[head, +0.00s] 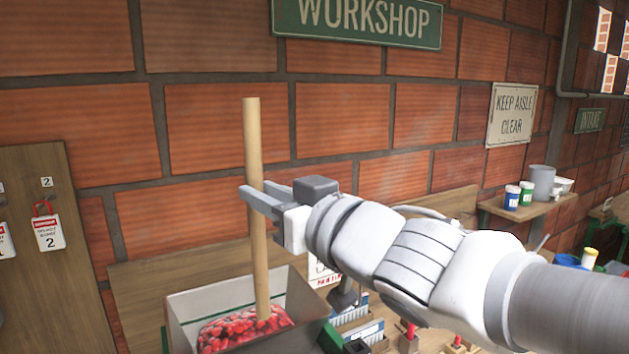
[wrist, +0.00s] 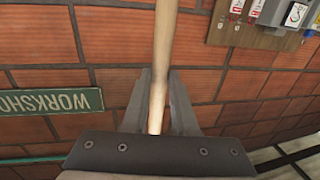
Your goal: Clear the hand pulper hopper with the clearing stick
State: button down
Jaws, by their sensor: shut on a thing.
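The clearing stick (head: 252,150) is a long pale wooden rod, standing nearly upright. My gripper (head: 262,198) is shut on it around its middle. The stick's lower end reaches into the grey hopper (head: 185,305) and meets the red coffee cherries (head: 235,328) there; whether its tip goes below their surface is hidden. In the wrist view the stick (wrist: 163,55) runs between the two fingers of my gripper (wrist: 158,100).
A wooden board with red tags (head: 48,232) hangs at the left. A shelf at the right (head: 530,208) carries small jars and a grey bucket (head: 543,183). Bins and red-handled items sit below my arm. A brick wall (head: 350,120) stands close behind.

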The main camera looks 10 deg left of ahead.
jog(key=shift+v, duration=0.8)
jog(key=shift+s, duration=0.15)
jog(key=s+a+p+v, duration=0.1)
jog(key=s+p+v, duration=0.1)
jog(key=v, duration=1.1)
jog(key=shift+s, duration=0.2)
jog(key=shift+a, duration=0.1)
jog(key=s+a+b+v, duration=0.1)
jog(key=s+b+v, duration=0.1)
jog(key=v, duration=1.1)
jog(key=shift+s+b, duration=0.25)
jog(key=shift+b, duration=0.25)
